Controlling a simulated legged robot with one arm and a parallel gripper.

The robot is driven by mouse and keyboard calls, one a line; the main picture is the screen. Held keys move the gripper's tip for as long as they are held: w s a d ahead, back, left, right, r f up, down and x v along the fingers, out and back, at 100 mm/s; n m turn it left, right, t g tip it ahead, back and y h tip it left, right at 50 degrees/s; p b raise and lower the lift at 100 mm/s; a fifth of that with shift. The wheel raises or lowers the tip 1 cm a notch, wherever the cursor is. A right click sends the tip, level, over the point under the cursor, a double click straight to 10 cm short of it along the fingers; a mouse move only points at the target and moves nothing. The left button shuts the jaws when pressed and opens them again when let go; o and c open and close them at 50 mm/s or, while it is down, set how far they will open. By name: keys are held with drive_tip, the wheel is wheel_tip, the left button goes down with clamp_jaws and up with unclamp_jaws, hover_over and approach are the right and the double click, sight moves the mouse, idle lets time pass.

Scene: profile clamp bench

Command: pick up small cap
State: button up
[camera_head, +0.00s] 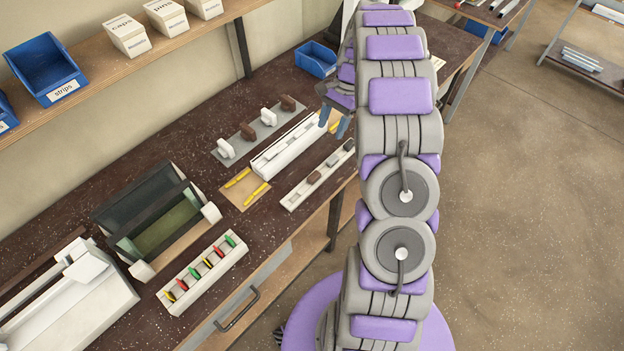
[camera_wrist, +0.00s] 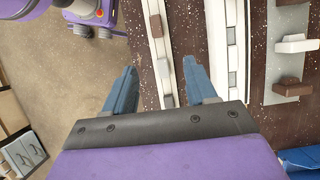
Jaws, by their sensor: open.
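No piece is clearly identifiable as the small cap. Likely candidates are small blocks in a narrow white strip holder (camera_head: 293,198) along the bench's front edge: a brown block (camera_head: 314,177), a light grey block (camera_head: 332,160) and a darker one behind it. In the wrist view, a brown block (camera_wrist: 156,26) and a pale block (camera_wrist: 168,101) sit along this holder. My gripper (camera_head: 335,122) is open and empty above the bench. In the wrist view its blue fingers (camera_wrist: 160,66) are apart, with the holder between them in the picture, nearer the right finger.
A long white channel (camera_head: 280,155) lies beside the holder. Behind it a grey plate (camera_head: 240,141) carries white and brown blocks. A tan mat (camera_head: 232,191) with yellow pieces, a white rack (camera_head: 190,293) of coloured clips, a dark open box and a blue bin (camera_head: 316,60) also stand on the bench.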

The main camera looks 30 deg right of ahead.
drive_tip(key=b, duration=0.2)
hover_over(314, 175)
drive_tip(key=w+d, duration=0.1)
drive_tip(key=d, duration=0.2)
drive_tip(key=f, duration=1)
drive_tip(key=shift+w+f, duration=0.2)
drive_tip(key=shift+f, duration=0.15)
drive_tip(key=shift+s+a+b+x, duration=0.15)
drive_tip(key=shift+b+x, duration=0.15)
drive_tip(key=shift+x, duration=1.05)
drive_tip(key=shift+s+a+b+x, duration=0.1)
drive_tip(key=shift+s+b+x, duration=0.15)
drive_tip(key=shift+x, duration=1.05)
drive_tip(key=shift+r, duration=0.2)
drive_tip(key=shift+c, duration=0.2)
clamp_jaws()
